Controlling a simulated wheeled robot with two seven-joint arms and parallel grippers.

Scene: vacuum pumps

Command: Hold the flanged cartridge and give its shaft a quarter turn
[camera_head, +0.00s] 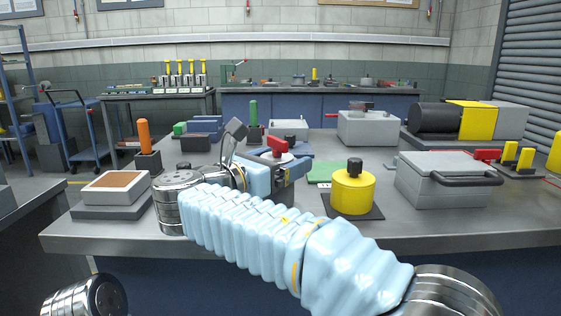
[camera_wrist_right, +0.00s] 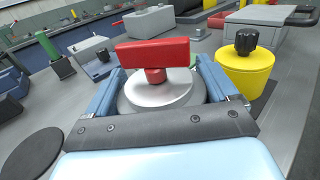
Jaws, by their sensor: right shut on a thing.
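A silver round part with a red T-shaped handle on a short shaft, which looks like the flanged cartridge (camera_wrist_right: 158,91), sits between the jaws of my right gripper (camera_head: 276,166). In the right wrist view, the blue fingers press on either side of its round body. The red handle (camera_wrist_right: 152,53) stands above the fingers, its bar lying across the gap, and it also shows in the head view (camera_head: 277,145). The lower part of the cartridge is hidden by the gripper. My left gripper is not in view.
A yellow cylinder with a black knob (camera_head: 352,191) stands close to the right of my gripper. An orange-handled post (camera_head: 145,138) and a grey box with a brown top (camera_head: 117,187) stand left.

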